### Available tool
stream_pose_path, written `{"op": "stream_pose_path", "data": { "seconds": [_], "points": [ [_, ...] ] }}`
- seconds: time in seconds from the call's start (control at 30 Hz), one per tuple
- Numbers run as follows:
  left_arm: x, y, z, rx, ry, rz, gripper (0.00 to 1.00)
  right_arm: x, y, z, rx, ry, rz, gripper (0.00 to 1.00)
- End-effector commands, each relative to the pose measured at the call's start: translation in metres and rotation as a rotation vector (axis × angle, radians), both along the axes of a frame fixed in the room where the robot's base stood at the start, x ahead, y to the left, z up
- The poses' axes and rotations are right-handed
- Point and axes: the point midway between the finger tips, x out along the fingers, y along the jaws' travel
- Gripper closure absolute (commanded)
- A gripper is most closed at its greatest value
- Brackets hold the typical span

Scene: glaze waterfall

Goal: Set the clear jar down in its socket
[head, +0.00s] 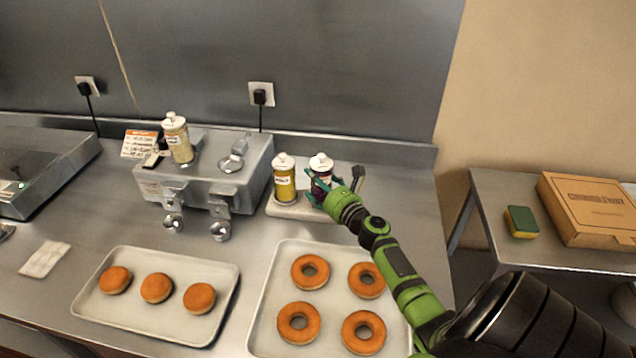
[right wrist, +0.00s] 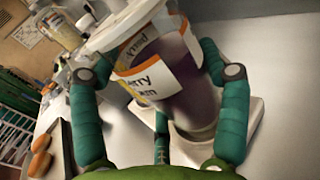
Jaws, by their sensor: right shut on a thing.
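My right gripper (head: 328,188) is shut around a dark purple jar with a white lid (head: 321,161), over the right end of a small pale holder (head: 289,210). The right wrist view shows the dark jar (right wrist: 186,95) between my fingers, tilted in that picture, with a berry label. I cannot tell whether its base touches the holder. A pale, clear-looking jar (head: 181,147) stands at the left top of the steel machine (head: 205,170). A socket-like fitting (head: 233,160) at the machine's right top has no jar. My left gripper is not in view.
A yellow jar (head: 284,182) stands on the holder just left of my gripper. Trays of buns (head: 135,329) and ring doughnuts (head: 265,262) lie in front. A sign (head: 139,144) stands by the machine. A side table at right holds a cardboard box (head: 585,210) and sponge (head: 521,221).

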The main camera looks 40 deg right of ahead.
Motion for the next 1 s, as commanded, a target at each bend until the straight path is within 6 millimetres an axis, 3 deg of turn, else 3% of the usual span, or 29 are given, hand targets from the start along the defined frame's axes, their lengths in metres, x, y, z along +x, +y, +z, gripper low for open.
{"op": "stream_pose_path", "data": {
  "seconds": [0.77, 0.8, 0.83, 1.0],
  "points": [
    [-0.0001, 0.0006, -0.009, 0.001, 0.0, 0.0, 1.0, 0.0006, -0.0003, -0.0075, 0.0, -0.004, 0.0, 0.75],
    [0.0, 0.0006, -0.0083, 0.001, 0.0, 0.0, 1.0, 0.0006, -0.0004, -0.0067, 0.0, -0.004, 0.0, 0.08],
    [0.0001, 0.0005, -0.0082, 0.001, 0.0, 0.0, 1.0, 0.0006, -0.0004, -0.0067, 0.0, -0.004, 0.0, 0.0],
    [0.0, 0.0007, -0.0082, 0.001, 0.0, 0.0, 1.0, 0.0004, -0.0002, -0.0076, 0.0, -0.002, 0.0, 0.0]
  ]
}}
